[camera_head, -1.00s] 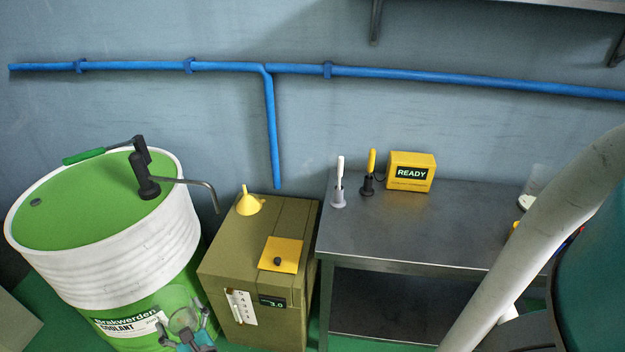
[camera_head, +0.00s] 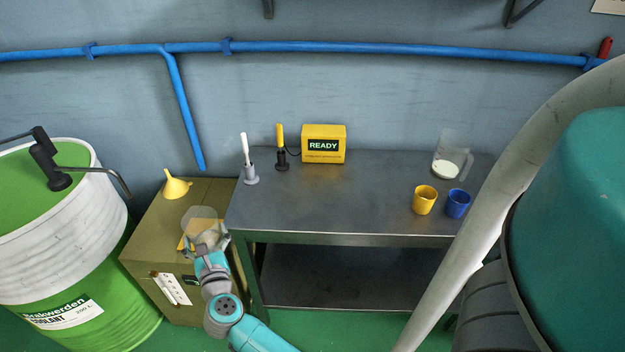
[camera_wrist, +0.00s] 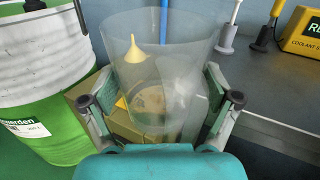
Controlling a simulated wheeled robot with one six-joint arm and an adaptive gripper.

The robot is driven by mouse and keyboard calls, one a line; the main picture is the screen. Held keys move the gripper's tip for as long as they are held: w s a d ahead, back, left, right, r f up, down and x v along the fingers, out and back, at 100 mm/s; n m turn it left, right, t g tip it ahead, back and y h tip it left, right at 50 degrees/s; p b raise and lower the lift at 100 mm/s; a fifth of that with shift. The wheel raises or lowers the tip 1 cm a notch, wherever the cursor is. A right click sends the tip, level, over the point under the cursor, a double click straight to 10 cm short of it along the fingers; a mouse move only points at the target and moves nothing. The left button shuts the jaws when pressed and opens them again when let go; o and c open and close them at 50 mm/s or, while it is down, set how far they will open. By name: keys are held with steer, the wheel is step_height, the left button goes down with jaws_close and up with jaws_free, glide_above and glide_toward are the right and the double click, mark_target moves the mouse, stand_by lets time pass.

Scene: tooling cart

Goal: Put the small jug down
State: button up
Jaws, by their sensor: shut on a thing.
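A clear, see-through jug (camera_wrist: 150,70) is held between the fingers of my gripper (camera_wrist: 160,98), which is shut on its sides. The jug looks roughly upright, and the things behind show through it. In the head view, the jug (camera_head: 199,217) and my gripper (camera_head: 208,241) are in front of the yellow plate on the olive cabinet (camera_head: 150,222), left of the steel cart (camera_head: 340,200). The jug's gap above the cabinet is hard to judge. Whether it holds any liquid is unclear.
Another clear jug (camera_head: 450,150) with white liquid stands at the cart's back right, behind a yellow cup (camera_head: 424,200) and blue cup (camera_head: 458,204). A yellow READY box (camera_head: 323,145) and two probes in stands are at the back left. The cart's middle is clear. A yellow funnel (camera_head: 176,185) is on the cabinet.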

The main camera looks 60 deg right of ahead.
steer(key=s+d+r+m+g+h, duration=0.25)
steer(key=s+d, duration=0.25)
steer(key=d, duration=0.4)
steer(key=s+d+r+m+g+h, duration=0.1)
steer(key=s+d+r+m+g, duration=0.3)
steer(key=d, duration=0.5)
steer(key=s+d+r+m+g+h, duration=0.1)
steer(key=s+d+r+g+h, duration=0.1)
steer(key=s+d+g, duration=0.35)
steer(key=shift+t, duration=0.8)
steer(key=shift+d+f, duration=0.45)
steer(key=shift+f, duration=1.15)
steer(key=shift+d+f, duration=0.45)
steer(key=shift+f, duration=1.2)
steer(key=shift+d+f, duration=0.45)
steer(key=shift+f, duration=1.15)
steer(key=shift+f, duration=0.1)
steer(key=o, duration=1.2)
